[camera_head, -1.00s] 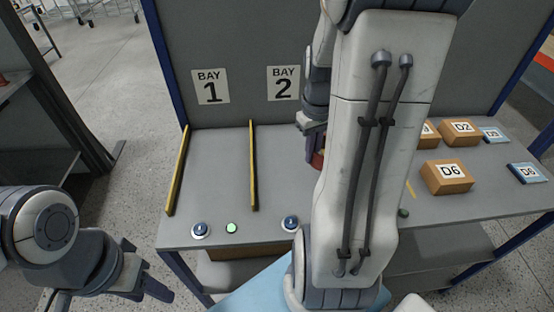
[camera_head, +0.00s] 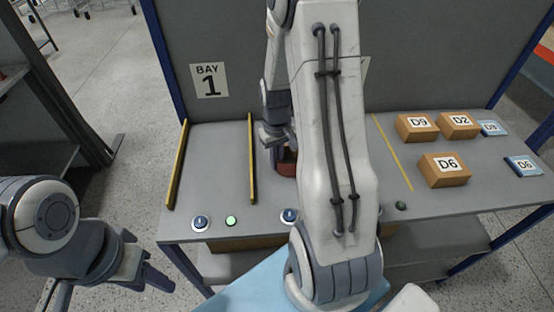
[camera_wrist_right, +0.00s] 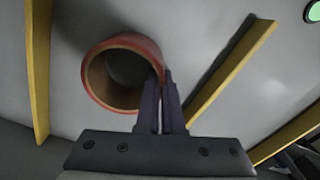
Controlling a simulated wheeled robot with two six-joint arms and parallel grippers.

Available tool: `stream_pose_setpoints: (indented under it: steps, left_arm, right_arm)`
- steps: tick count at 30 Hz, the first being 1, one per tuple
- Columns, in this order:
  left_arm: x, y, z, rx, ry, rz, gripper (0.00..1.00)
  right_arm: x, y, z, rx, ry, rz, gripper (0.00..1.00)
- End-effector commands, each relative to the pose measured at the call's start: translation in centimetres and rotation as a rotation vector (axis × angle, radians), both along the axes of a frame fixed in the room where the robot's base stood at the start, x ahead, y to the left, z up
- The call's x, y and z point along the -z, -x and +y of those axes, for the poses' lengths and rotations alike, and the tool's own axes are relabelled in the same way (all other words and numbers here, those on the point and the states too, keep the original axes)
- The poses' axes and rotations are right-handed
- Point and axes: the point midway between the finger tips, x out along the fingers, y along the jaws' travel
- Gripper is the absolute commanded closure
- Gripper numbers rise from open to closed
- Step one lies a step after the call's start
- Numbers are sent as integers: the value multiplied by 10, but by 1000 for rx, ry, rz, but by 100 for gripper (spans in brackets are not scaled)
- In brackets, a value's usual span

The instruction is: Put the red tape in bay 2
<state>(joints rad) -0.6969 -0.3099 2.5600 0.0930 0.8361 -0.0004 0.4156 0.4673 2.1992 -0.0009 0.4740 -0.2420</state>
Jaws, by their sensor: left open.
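The red tape (camera_head: 287,163), a red ring with a brown inside, is partly hidden by my right arm in the head view. It shows more fully in the right wrist view (camera_wrist_right: 95,62). My right gripper (camera_head: 277,147) is shut on the tape's wall, its two fingers (camera_wrist_right: 161,100) close together there. The tape is right of a yellow divider (camera_head: 252,160), on the bay 2 side. Whether it touches the table is unclear. The bay 2 sign is hidden behind my right arm. My left gripper (camera_head: 148,262) is open and empty, left of the table's front edge.
The wrist view shows yellow strips left (camera_wrist_right: 38,75) and right (camera_wrist_right: 232,85) of the tape. Boxes D9 (camera_head: 417,127), D2 (camera_head: 458,125) and D6 (camera_head: 444,170) stand at the right, with blue cards (camera_head: 523,166). Buttons (camera_head: 201,222) line the front edge. Bay 1 (camera_head: 215,160) is empty.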

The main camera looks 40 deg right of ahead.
Motion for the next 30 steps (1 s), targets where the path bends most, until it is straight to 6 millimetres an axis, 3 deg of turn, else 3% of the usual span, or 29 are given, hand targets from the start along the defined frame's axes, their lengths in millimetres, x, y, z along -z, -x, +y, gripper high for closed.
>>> stream_pose_setpoints:
  steps: [7,9,10,22,30]
  left_arm:
    - [3,0,0,0,0,0,50]
    - [2,0,0,0,0,0,50]
    - [2,0,0,0,0,0,50]
    - [-1,0,0,0,0,0,50]
    - [-3,0,0,0,0,0,50]
  right_arm:
    - [4,0,0,0,0,0,100]
    - [3,0,0,0,0,0,73]
    - [3,0,0,0,0,0,66]
    - [-4,0,0,0,0,-2,66]
    - [-55,-2,-1,0,3,-8,66]
